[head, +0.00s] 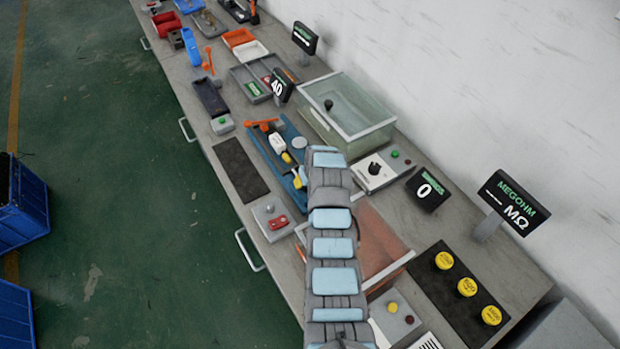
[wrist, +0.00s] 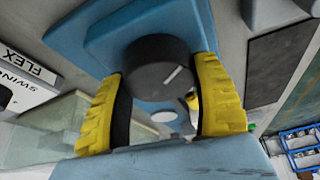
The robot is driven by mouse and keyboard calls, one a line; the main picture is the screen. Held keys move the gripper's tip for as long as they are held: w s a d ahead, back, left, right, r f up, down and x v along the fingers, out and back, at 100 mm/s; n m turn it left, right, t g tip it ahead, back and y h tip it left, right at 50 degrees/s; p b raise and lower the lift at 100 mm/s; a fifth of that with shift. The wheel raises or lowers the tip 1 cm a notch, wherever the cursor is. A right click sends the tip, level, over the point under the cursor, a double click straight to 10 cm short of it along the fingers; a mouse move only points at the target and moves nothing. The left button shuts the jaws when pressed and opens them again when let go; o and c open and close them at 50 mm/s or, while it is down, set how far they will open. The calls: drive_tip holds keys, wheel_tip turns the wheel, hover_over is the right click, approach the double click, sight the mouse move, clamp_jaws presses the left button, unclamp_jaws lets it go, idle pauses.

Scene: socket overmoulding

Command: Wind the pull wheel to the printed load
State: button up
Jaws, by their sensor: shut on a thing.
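The pull wheel, a round black knob (wrist: 145,72) with a white pointer line, sits on a blue fixture (wrist: 75,42) in the wrist view. My gripper (wrist: 162,66) has its two yellow fingers on opposite sides of the knob, shut on it. The pointer line slants up to the right. In the head view the blue fixture (head: 264,148) lies on the bench with an orange lever (head: 262,124) and a white piece (head: 278,143) on it. My arm hides the knob there. A dark display (head: 281,86) behind the fixture seems to read 40.
A glass tank (head: 347,112) stands behind the fixture. A control box with a black dial (head: 374,168) and a display reading 0 (head: 427,190) are to its right. A dark mat (head: 240,170) lies in front. Yellow-topped weights (head: 466,287) stand on a black tray at the right.

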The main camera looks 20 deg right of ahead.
drive_tip(key=shift+f, duration=0.15)
idle(0.3)
drive_tip(key=o, duration=1.2)
drive_tip(key=shift+o, duration=0.2)
drive_tip(key=shift+r, duration=0.2)
drive_tip(key=shift+v, duration=0.9)
drive_tip(key=v, duration=1)
drive_tip(key=shift+a, duration=0.1)
drive_tip(key=shift+w, duration=0.1)
